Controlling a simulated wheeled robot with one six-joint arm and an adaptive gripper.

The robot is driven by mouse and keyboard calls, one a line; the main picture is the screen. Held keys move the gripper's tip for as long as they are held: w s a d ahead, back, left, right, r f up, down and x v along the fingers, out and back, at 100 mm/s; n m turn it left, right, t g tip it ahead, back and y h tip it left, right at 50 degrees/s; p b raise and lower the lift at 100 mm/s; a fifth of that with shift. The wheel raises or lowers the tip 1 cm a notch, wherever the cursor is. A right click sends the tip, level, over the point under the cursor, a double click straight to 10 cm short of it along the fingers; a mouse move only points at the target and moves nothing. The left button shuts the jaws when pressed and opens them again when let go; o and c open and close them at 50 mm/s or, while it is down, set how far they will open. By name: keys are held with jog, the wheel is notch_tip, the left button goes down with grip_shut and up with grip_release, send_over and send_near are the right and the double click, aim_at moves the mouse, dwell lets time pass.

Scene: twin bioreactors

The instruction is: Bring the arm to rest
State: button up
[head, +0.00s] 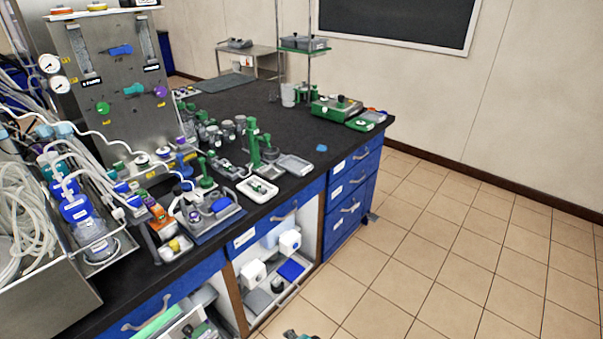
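My gripper is not in view. The black-topped bench (338,154) with blue drawers (352,190) stands to the left and ahead.
A steel control panel (112,90) with gauges and tubing stands at the bench's left. Several green and grey fittings, a white tray (246,190) and a green-based device (336,108) sit on top. Open shelves (300,272) face the aisle. The tiled floor (450,250) at right is clear.

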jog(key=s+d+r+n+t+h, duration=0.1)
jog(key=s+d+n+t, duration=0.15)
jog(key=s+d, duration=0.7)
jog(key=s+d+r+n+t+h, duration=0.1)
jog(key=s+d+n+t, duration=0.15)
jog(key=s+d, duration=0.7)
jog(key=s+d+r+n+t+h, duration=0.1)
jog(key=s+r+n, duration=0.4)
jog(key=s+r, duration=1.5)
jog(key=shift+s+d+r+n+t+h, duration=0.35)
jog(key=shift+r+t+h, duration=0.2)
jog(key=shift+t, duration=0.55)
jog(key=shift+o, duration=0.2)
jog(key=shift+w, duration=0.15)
